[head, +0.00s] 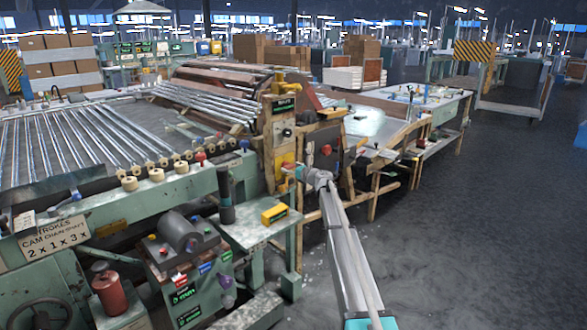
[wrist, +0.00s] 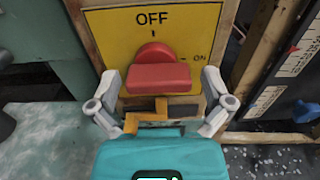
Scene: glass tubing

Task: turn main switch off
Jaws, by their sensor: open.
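The main switch is a red rotary knob (wrist: 158,77) on a yellow plate (wrist: 112,28) in the wrist view. The plate reads OFF above the knob and ON to its right. The knob's thick grip bar lies level, left to right. In the head view the yellow plate (head: 284,158) is on the machine's front post, partly behind my gripper. My gripper (wrist: 160,82) is open in the wrist view, with one finger on each side of the knob. Whether the fingers touch it cannot be told. My gripper also shows small in the head view (head: 305,174).
A dark panel (head: 325,158) with another red knob stands right of the switch. Wooden frame legs stand close to my arm. The floor to the right (head: 480,230) is open.

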